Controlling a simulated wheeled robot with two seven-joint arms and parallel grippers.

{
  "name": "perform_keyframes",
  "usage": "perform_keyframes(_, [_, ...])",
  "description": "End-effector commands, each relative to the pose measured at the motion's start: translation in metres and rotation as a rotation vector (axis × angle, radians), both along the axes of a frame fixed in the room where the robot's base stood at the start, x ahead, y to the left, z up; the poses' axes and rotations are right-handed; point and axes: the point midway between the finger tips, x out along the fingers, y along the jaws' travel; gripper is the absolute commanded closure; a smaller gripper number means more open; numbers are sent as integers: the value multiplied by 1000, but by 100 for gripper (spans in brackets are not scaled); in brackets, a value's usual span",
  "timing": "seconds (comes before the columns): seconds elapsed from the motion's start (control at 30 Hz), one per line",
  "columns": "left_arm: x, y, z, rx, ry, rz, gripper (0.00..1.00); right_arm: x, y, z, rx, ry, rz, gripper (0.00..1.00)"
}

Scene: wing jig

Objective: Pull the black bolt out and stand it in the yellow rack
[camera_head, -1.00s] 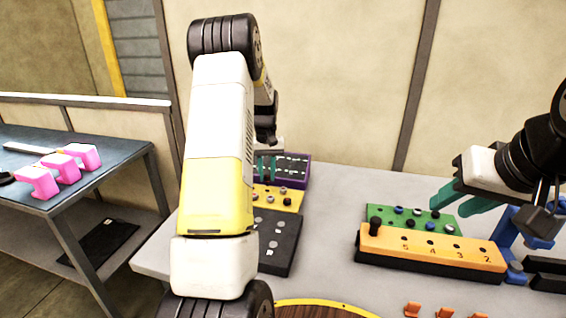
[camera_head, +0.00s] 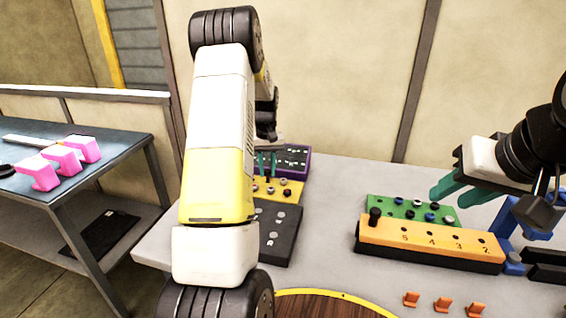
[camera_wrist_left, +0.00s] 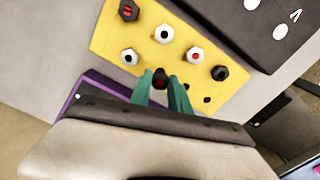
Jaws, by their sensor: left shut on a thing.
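The yellow rack (camera_head: 290,190) stands on the grey table, holding several bolts with silver or dark heads. It also shows in the left wrist view (camera_wrist_left: 110,38). My left gripper (camera_head: 266,166) is over the rack with its teal fingers pointing down. In the left wrist view my left gripper (camera_wrist_left: 168,84) is shut on a black bolt (camera_wrist_left: 160,82) with a red-marked head. The bolt's lower end is hidden, so I cannot tell if it is in a hole. My right gripper (camera_head: 447,195) is open and empty above the green rack's right end.
A green rack (camera_head: 377,203) with several bolts stands behind an orange block (camera_head: 380,235) with numbered holes and a black knob (camera_head: 375,216). A dark tray (camera_head: 285,245) lies in front of the yellow rack, and a purple-edged box (camera_head: 307,160) behind it. Table between them is clear.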

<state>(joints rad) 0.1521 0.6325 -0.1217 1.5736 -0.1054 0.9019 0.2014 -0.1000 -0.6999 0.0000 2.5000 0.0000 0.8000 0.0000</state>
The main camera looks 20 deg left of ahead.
Motion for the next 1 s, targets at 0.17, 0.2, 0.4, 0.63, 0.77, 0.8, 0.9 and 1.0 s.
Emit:
perform_keyframes(0.17, [0,0,-7,0,1,0,100,0,0,0,0,0,0,64])
perform_keyframes(0.2, [0,0,-8,0,1,0,100,0,0,0,0,0,0,64])
perform_keyframes(0.4, [0,0,-17,0,1,0,100,0,0,0,0,0,0,64])
perform_keyframes(0.63, [0,0,-23,0,1,1,100,0,0,0,0,0,0,64])
perform_keyframes(0.77, [0,0,-23,0,0,0,100,0,0,0,0,0,0,64])
perform_keyframes(0.8, [0,0,-23,0,0,0,100,0,0,0,0,0,0,64])
perform_keyframes(0.9, [0,0,-23,0,0,0,60,0,0,0,0,0,0,64])
perform_keyframes(1.0, [0,0,-23,0,0,0,52,0,0,0,0,0,0,64])
